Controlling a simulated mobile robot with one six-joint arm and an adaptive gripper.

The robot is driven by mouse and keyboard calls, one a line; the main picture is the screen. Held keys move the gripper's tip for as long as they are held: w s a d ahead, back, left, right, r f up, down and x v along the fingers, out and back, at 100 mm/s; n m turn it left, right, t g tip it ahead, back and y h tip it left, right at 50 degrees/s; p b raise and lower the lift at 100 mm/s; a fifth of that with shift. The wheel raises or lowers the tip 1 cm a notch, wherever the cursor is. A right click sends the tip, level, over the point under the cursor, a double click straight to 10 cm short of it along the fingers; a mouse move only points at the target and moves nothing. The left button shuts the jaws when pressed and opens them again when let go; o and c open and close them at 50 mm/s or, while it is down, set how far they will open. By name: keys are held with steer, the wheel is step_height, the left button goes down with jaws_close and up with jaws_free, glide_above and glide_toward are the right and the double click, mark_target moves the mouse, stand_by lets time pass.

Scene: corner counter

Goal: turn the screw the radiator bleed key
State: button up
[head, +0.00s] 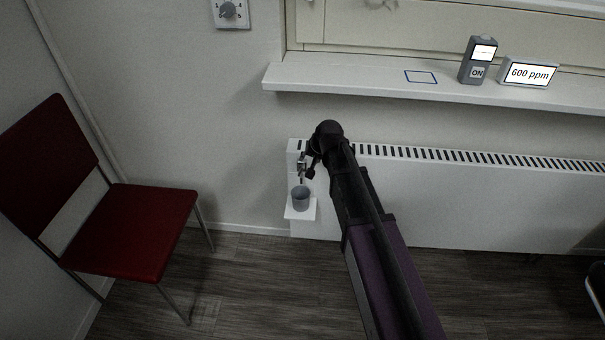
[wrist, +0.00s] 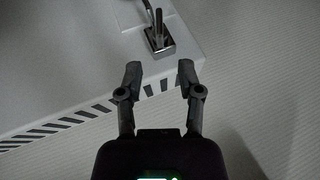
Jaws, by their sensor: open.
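The radiator bleed key looks like the small metal piece at the radiator's left end, in the head view (head: 301,160). In the wrist view the metal key (wrist: 158,30) stands at a square chrome block, just beyond my fingertips. My gripper (wrist: 160,72) is open and empty, its two fingers spread on either side of the line to the key, not around it. In the head view my dark gripper (head: 312,168) is close to the right of the key, and my arm hides part of the radiator (head: 470,200). The screw itself is too small to make out.
A grey cup (head: 301,200) stands on a small white shelf (head: 291,214) below the key. A window sill (head: 350,84) overhangs the radiator, with a grey ON device (head: 477,60) and a 600 ppm display (head: 529,73) on it. A red chair (head: 130,228) stands left.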

mark_target(302, 169)
steer(key=shift+b+x, duration=3.75)
steer(key=shift+x, duration=0.85)
steer(key=shift+s+d, duration=0.1)
jaws_close()
